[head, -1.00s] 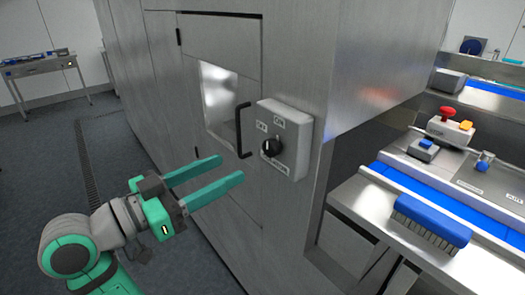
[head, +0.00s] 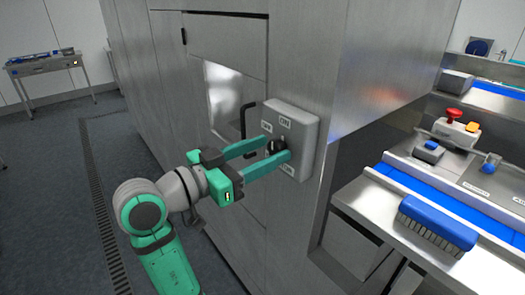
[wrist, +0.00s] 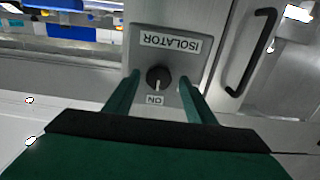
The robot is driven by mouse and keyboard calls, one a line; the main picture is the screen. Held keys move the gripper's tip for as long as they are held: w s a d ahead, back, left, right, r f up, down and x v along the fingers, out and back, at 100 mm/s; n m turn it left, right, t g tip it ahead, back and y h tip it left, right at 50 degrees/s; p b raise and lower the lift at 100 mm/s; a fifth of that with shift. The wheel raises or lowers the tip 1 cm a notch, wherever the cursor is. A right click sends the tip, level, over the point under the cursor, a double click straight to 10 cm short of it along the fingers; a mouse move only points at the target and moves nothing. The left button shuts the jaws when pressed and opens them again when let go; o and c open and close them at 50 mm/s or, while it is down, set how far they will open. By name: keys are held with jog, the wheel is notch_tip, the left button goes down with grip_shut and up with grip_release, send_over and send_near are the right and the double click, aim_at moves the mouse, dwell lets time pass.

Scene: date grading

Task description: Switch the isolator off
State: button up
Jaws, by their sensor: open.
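The isolator is a grey box (head: 307,132) on the metal cabinet wall, with a black rotary knob (head: 277,145) on its face. In the wrist view the box (wrist: 195,63) appears upside down, with an ISOLATOR label and an ON label. The knob (wrist: 158,77) has a pale pointer mark toward the ON label. My gripper (head: 278,147) is open, its two green fingers on either side of the knob. In the wrist view a gap shows between the knob and each finger of my gripper (wrist: 158,79). Contact with the box face cannot be told.
A black door handle (head: 248,130) stands out from the cabinet just left of the box. To the right, a bench carries a blue brush (head: 437,225), a blue belt (head: 445,193) and a control box with a red button (head: 454,114). Open floor lies to the left.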

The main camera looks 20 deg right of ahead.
jog(key=shift+s+d, duration=0.15)
jog(key=shift+d, duration=0.35)
jog(key=shift+a, duration=0.2)
jog(key=c, duration=1)
jog(key=shift+a, duration=0.1)
jog(key=shift+c, duration=0.2)
jog(key=shift+n, duration=0.3)
jog(key=n, duration=0.6)
jog(key=shift+w+n, duration=0.2)
jog(key=shift+n, duration=0.1)
jog(key=n, duration=0.6)
jog(key=shift+f+n, duration=0.1)
jog(key=shift+n, duration=0.2)
